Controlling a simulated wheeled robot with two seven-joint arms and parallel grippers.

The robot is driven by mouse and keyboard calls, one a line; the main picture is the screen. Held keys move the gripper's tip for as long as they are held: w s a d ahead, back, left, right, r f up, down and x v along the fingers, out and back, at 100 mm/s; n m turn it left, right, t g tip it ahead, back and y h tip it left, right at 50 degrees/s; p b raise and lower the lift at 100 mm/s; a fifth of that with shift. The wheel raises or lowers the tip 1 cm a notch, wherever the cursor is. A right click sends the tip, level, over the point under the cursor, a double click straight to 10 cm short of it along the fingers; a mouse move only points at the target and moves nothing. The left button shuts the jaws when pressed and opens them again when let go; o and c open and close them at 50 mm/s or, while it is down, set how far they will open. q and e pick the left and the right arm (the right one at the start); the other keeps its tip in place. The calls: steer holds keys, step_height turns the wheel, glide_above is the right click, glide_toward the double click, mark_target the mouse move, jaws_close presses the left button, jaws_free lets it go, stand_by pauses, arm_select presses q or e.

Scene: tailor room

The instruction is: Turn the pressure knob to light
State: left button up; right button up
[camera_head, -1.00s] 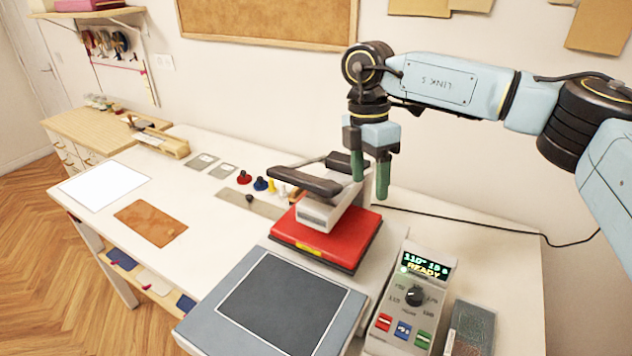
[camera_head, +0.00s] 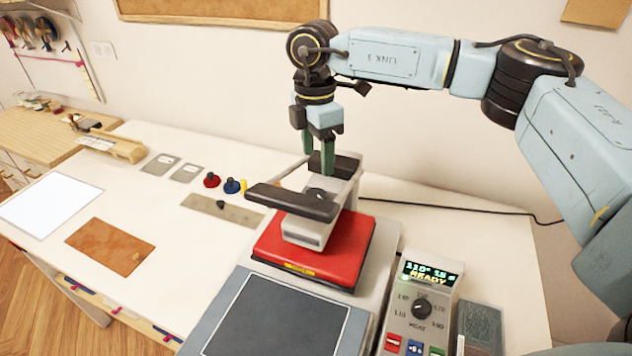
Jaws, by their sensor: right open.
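The heat press has a red base plate (camera_head: 345,250), a pale head and a long dark handle (camera_head: 292,201). A small dark round knob (camera_head: 317,194) sits on top of the head, partly hidden behind the handle; I cannot read any marking on it. My right gripper (camera_head: 318,165) has two green fingers pointing down, open and empty, just above and behind that knob. I cannot tell whether a fingertip touches the press. The control box (camera_head: 391,323) has a dial (camera_head: 421,307) labelled HEAT and a lit display reading READY. My left gripper is out of view.
A grey pad (camera_head: 278,318) lies in front of the press. Red and blue knobbed pieces (camera_head: 231,186) and a metal strip (camera_head: 222,211) lie left of it. A brown leather piece (camera_head: 110,247) and white sheet (camera_head: 50,206) are farther left. A cable (camera_head: 460,212) runs behind.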

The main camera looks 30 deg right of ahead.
mark_target(318, 192)
steer(key=f, duration=0.4)
steer(key=shift+s+p, duration=0.2)
steer(key=shift+p, duration=0.2)
step_height(318, 192, down, 5)
steer(key=shift+r+p, duration=0.2)
steer(key=shift+p, duration=0.3)
steer(key=shift+f, duration=0.25)
steer(key=shift+c, duration=0.7)
steer(key=c, duration=0.8)
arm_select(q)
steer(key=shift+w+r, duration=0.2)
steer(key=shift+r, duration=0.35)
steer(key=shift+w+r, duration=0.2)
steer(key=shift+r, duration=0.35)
arm_select(e)
steer(key=shift+c, duration=0.2)
